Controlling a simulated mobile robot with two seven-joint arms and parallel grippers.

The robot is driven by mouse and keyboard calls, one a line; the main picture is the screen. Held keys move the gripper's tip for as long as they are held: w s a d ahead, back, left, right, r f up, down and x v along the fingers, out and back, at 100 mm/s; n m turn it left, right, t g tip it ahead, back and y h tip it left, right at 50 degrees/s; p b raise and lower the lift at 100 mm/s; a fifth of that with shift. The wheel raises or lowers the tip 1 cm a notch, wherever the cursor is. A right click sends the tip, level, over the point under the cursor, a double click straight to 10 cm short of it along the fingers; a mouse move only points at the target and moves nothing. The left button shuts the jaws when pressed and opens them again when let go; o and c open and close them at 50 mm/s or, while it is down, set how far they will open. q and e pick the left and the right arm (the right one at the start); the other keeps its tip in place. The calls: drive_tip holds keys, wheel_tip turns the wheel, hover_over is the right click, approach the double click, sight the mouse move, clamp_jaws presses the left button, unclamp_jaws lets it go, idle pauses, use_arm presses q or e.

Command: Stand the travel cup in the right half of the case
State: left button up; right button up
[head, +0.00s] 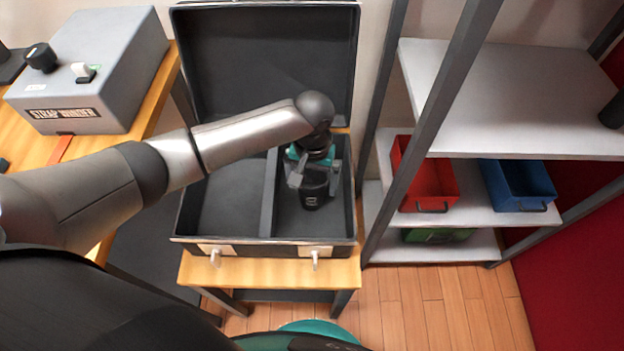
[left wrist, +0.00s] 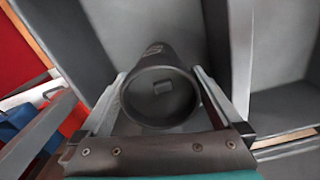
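The travel cup (head: 313,194) is dark, with a pale mark on its side. In the head view it is inside the right half of the open case (head: 264,241), below my left gripper (head: 314,172). In the left wrist view, the cup's round top (left wrist: 160,97) lies between the two fingers of my left gripper (left wrist: 160,75), which look closed on its sides. The cup looks about upright. Its base is hard to see, so I cannot tell whether it touches the case floor. My right gripper is not in view.
A divider (head: 269,195) splits the case, and the left half (head: 228,200) is empty. The raised lid (head: 268,65) stands behind. A strap winder (head: 90,75) is on the left table. A shelf at right holds a red bin (head: 425,178) and a blue bin (head: 518,184).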

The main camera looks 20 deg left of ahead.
sight(313, 173)
use_arm(q)
drive_tip(key=shift+r, duration=0.35)
wheel_tip(313, 173, up, 5)
drive_tip(key=shift+p, duration=1.1)
wheel_tip(313, 173, up, 6)
drive_tip(key=shift+f+p, duration=0.1)
drive_tip(key=shift+p, duration=0.85)
drive_tip(key=shift+r, duration=0.45)
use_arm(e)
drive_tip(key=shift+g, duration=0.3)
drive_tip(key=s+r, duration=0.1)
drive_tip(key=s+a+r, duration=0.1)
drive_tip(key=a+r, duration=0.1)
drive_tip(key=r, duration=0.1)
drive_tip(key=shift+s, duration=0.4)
use_arm(q)
drive_tip(key=shift+c, duration=0.4)
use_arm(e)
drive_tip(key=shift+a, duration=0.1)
